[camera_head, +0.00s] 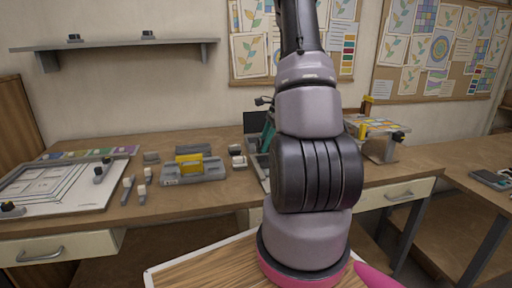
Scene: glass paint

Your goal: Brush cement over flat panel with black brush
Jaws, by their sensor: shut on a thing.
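My arm rises through the middle of the picture and leaves at the top edge. My gripper does not show, so what it holds cannot be seen. I cannot make out a black brush. A flat board with line drawings (50,190) lies at the left of the workbench, with small dark-topped pieces on it. A small raised stand (380,143) with a yellow and patterned flat top stands to the right of my arm. I cannot tell which of these, if either, is the flat panel. My arm hides part of the bench's middle.
A grey and yellow fixture (194,168) sits on the wooden workbench (215,192), with small grey and white blocks around it. A dark and teal device (263,140) stands partly behind my arm. A second table with a grey item (490,180) is at right. A wall shelf (120,44) hangs at upper left.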

